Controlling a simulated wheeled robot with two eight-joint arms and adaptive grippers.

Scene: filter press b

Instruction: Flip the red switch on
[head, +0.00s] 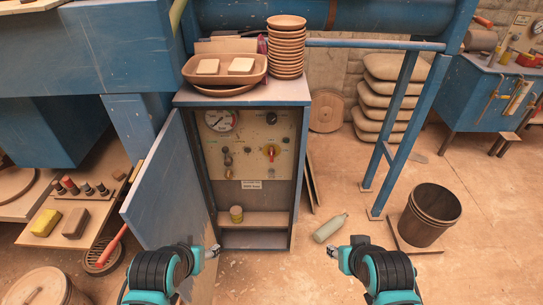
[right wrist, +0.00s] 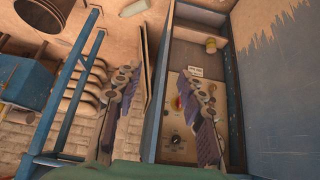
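The blue cabinet door (head: 165,185) stands open on the left. Bowls (head: 286,48) and a tray (head: 224,72) sit on top of the cabinet. A bottle (head: 331,227) lies on the floor at right, near a bucket (head: 430,215). A blue frame post (head: 397,140) stands right.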

